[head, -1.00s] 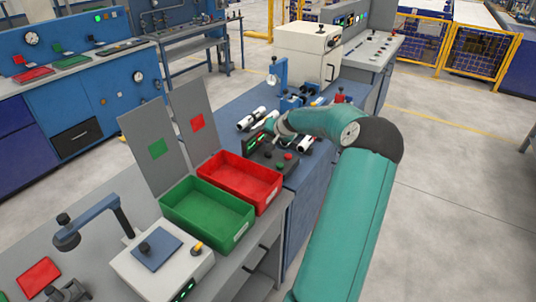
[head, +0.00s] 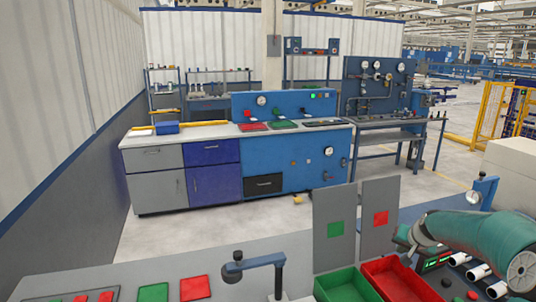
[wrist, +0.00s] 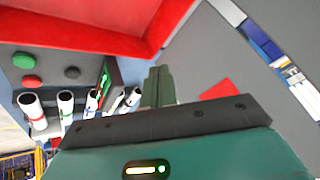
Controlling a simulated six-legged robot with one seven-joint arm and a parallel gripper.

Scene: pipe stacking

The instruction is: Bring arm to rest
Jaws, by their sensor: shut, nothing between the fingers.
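My arm (head: 470,238) reaches in from the right edge of the head view and bends down at its left end near the control box. In the wrist view my gripper (wrist: 158,82) shows its fingers together with nothing between them, beside the red bin's wall (wrist: 75,38). Several white pipes (wrist: 65,103) stand in a row left of the fingers, apart from them. The pipes also show at the lower right of the head view (head: 479,272), partly cut by the frame and my arm.
A red bin (head: 408,284) and a green bin (head: 345,288) sit close to the arm, with grey upright panels (head: 335,250) behind them. A control box (head: 433,262) with a green display is beside the pipes. A blue lamp-like stand (head: 255,263) is left of the bins. Open floor lies behind.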

